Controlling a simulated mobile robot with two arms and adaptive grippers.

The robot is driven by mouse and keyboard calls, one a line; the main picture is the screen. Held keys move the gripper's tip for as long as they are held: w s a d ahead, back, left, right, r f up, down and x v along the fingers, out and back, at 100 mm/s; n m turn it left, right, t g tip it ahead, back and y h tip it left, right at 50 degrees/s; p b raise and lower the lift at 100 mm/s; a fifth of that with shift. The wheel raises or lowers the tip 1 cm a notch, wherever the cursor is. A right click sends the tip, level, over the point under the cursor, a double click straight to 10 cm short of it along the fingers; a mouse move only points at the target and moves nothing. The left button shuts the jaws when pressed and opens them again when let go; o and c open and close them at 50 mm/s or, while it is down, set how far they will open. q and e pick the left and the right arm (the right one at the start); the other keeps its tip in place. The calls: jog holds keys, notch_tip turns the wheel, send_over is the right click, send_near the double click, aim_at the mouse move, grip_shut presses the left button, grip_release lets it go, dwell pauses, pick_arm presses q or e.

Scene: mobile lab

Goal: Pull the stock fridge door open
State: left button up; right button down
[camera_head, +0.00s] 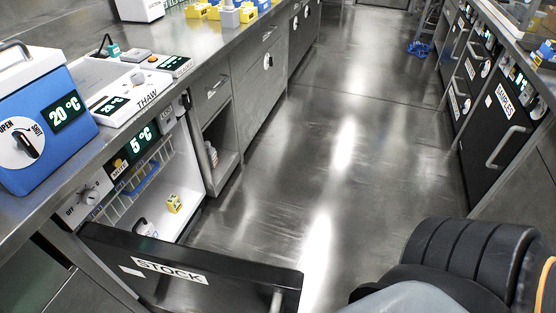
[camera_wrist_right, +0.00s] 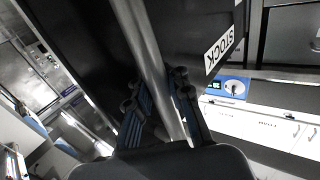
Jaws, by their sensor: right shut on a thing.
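The stock fridge door (camera_head: 190,277), a black panel with a white STOCK label, stands swung out from the fridge (camera_head: 183,193) at the lower left of the head view. The white interior is exposed. The door handle (camera_head: 277,300) shows at the door's right end. In the right wrist view, my right gripper (camera_wrist_right: 157,88) is shut on the grey bar of the handle (camera_wrist_right: 138,38), with fingers on both sides. The dark door also shows there, with its label (camera_wrist_right: 222,47). The head view does not show the right fingers. My left gripper is in neither view.
Inside the fridge are a wire rack (camera_head: 135,185) and a small yellow item (camera_head: 174,203). The bench (camera_head: 185,85) above holds a blue 20 °C box (camera_head: 42,120) and a THAW unit (camera_head: 125,100). Black-fronted cabinets (camera_head: 490,130) line the right.

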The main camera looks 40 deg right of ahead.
jog(key=shift+s+a+f, duration=0.15)
jog(key=shift+s+f, duration=0.05)
jog(key=shift+s, duration=0.6)
jog(key=c, duration=1.2)
grip_release()
jog(key=shift+s, duration=0.1)
jog(key=shift+r, duration=0.1)
jog(key=shift+a, duration=0.1)
jog(key=s, duration=1.2)
jog(key=shift+a, duration=0.3)
